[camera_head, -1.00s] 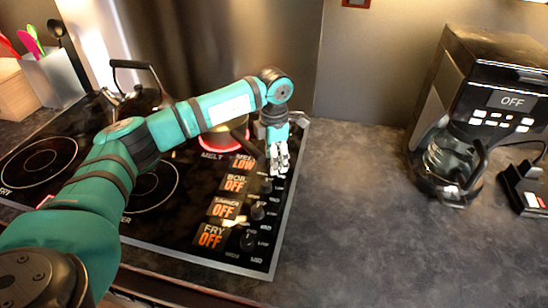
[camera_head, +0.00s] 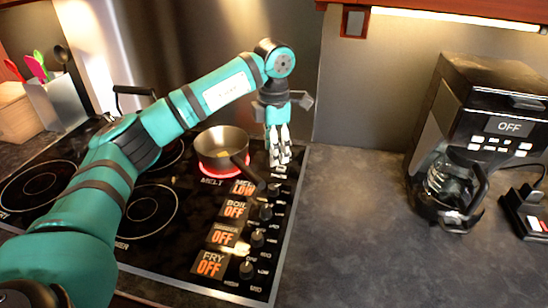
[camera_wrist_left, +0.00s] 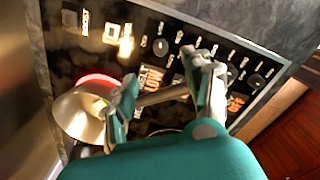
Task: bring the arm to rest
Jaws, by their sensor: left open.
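My left arm reaches in from the left over the black cooktop (camera_head: 190,232). Its left gripper (camera_head: 279,158) points down, open and empty, above the cooktop's back right corner area, behind the knobs. In the left wrist view the two fingers (camera_wrist_left: 166,88) are spread apart, with the pot's handle visible beyond the gap. A small metal pot (camera_head: 222,141) sits on the glowing red burner to the left of the gripper, and it also shows in the left wrist view (camera_wrist_left: 78,118). The gripper is apart from the pot. My right gripper is not in view.
A black coffee maker (camera_head: 490,100) with a glass carafe (camera_head: 447,185) stands at the right. A kettle (camera_head: 120,103) and a utensil holder (camera_head: 57,100) are at the back left. The grey counter (camera_head: 355,215) between cooktop and coffee maker is clear.

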